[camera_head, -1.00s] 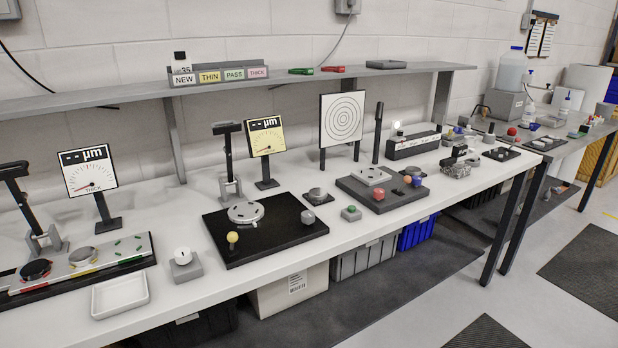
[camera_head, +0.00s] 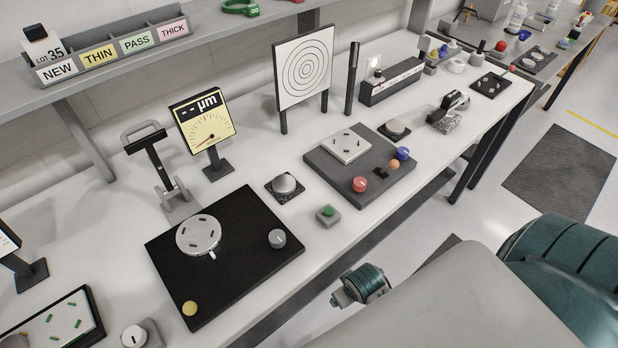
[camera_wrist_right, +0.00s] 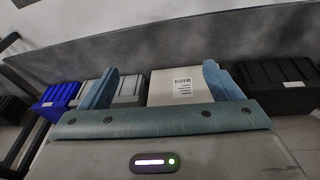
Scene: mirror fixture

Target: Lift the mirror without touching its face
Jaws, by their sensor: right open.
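I cannot tell for certain which thing is the mirror. A round silver disc (camera_head: 286,184) sits on a small dark square base near the bench middle. A similar disc (camera_head: 396,129) sits behind the dark grey fixture board (camera_head: 340,182). That board carries a white square plate (camera_head: 347,145) with small pins, a red knob (camera_head: 360,184), a blue knob (camera_head: 402,153) and an orange one. In the right wrist view my right gripper (camera_wrist_right: 161,67) is open and empty, with bins below the bench ahead of it. My left gripper is not in view.
A target panel (camera_head: 304,66) and a black post (camera_head: 352,78) stand behind the board. A black board (camera_head: 225,270) with a round plate and knobs lies to the left, before a yellow dial (camera_head: 204,122). A green button box (camera_head: 328,215) sits near the bench's front edge.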

